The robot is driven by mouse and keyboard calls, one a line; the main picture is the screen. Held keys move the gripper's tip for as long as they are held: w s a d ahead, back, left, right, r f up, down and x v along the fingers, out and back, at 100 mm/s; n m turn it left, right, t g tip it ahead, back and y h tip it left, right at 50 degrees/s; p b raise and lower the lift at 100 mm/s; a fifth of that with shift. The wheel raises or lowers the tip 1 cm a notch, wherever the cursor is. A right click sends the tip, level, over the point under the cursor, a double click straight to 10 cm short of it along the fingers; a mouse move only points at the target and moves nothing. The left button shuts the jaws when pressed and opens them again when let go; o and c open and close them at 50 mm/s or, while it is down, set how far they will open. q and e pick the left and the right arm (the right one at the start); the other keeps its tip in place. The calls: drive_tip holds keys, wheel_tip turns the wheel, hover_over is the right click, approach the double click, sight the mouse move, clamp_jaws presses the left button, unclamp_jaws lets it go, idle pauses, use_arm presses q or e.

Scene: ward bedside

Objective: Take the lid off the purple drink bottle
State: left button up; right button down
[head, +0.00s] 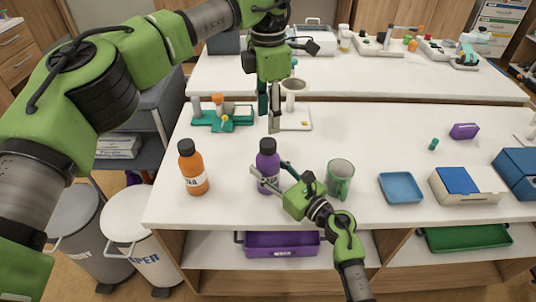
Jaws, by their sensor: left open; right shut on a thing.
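The purple drink bottle (267,161) stands upright on the white table, left of the middle. Its dark lid (267,146) is on top. My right gripper (269,171) reaches in from the lower right and is shut on the bottle's body, partly covering its label. My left gripper (269,112) points down with its fingers apart. In the picture it is just above the lid, and I see nothing between its fingers.
An orange bottle (194,172) with a dark lid stands to the left. A green mug (340,178) is close on the right, near my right arm. A blue tray (401,187) and a box (466,187) are farther right.

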sight(268, 142)
use_arm(q)
drive_tip(key=m, duration=0.5)
drive_tip(key=shift+m, duration=0.3)
drive_tip(key=m, duration=2)
drive_tip(key=shift+m, duration=0.4)
drive_tip(key=shift+f, duration=4)
drive_tip(key=shift+c, duration=0.4)
drive_tip(key=c, duration=1.1)
